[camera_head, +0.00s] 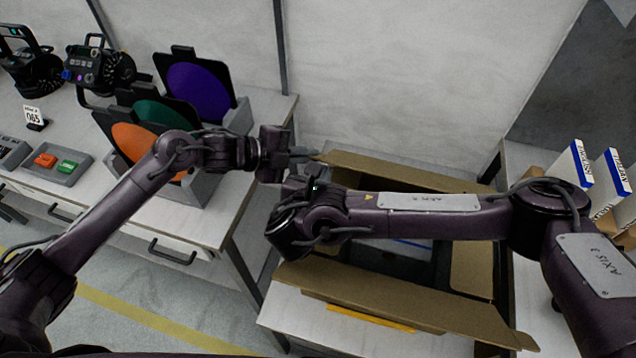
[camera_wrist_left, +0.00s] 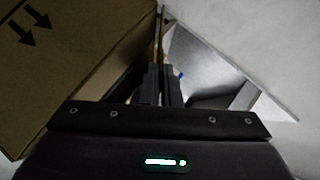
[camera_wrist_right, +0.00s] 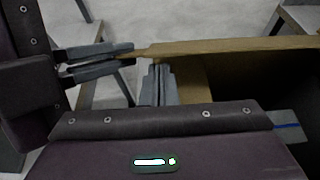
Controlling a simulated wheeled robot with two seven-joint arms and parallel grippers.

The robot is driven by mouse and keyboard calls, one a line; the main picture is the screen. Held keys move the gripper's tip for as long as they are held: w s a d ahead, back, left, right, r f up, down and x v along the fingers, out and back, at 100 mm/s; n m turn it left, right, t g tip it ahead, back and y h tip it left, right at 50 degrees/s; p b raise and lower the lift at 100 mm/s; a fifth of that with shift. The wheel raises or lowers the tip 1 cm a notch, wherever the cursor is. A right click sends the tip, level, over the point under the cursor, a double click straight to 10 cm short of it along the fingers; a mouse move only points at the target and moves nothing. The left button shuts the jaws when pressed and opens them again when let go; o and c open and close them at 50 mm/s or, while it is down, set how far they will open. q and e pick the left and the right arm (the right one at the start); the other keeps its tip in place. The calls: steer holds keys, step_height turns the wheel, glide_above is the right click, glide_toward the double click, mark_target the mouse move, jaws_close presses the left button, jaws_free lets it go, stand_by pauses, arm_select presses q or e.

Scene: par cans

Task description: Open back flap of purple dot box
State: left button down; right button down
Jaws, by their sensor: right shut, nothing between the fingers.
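The open-topped cardboard box (camera_head: 474,264) stands on a white bench in the head view; my right arm covers part of it and I see no purple dot. Its back flap (camera_head: 400,170) runs along the far side and also shows in the right wrist view (camera_wrist_right: 230,46). My left gripper (camera_head: 305,154) is at the flap's left end, its narrowly spaced fingers (camera_wrist_left: 160,85) around the flap's corner. My right gripper is mostly hidden by its arm in the head view; its fingers (camera_wrist_right: 158,82) are together and empty, beside the flap's near face.
A side table (camera_head: 225,205) on the left holds lamps with purple (camera_head: 198,92), green and orange discs. White-and-blue boxes (camera_head: 575,168) stand at the right. A grey wall is close behind the box. Another flap (camera_head: 400,305) lies folded outward at the front.

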steer(key=shift+w+d+f, duration=0.1)
steer(key=shift+w+f, duration=0.05)
steer(key=shift+w, duration=0.3)
steer(key=shift+w+d+r+g, duration=0.15)
steer(key=shift+w+r+g, duration=0.15)
steer(key=shift+w+r, duration=0.25)
arm_select(q)
steer(key=shift+s+d+f, duration=0.1)
steer(key=shift+f, duration=0.15)
arm_select(e)
steer(key=shift+r, duration=0.25)
arm_select(q)
steer(key=c, duration=1.6)
jaws_free()
steer(key=shift+c, duration=0.2)
arm_select(e)
steer(key=shift+w, duration=0.1)
